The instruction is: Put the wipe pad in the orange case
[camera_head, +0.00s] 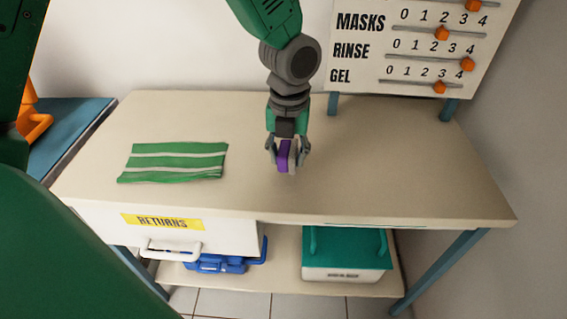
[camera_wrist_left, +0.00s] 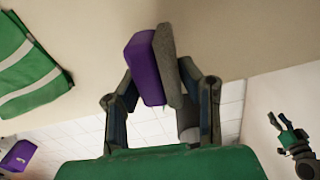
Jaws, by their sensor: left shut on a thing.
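My left gripper (camera_head: 287,157) is shut on the wipe pad (camera_head: 284,156), a small block with a purple layer and a grey layer. It is over the middle of the beige table top. In the left wrist view the purple side (camera_wrist_left: 144,70) and grey side of the pad stand between the two fingers. My right gripper (camera_wrist_left: 284,122) shows small at the right of the left wrist view, fingers apart, with nothing seen in it. No orange case is clearly visible; an orange piece (camera_head: 36,124) shows at the far left, partly hidden by a green part.
A striped green cloth (camera_head: 174,162) lies on the table (camera_head: 400,170), left of the gripper. A RETURNS drawer (camera_head: 232,235) is below. A teal-lidded box (camera_head: 345,250) and a blue item (camera_head: 220,263) are on the lower shelf. A slider board (camera_head: 420,45) stands behind. The table's right half is clear.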

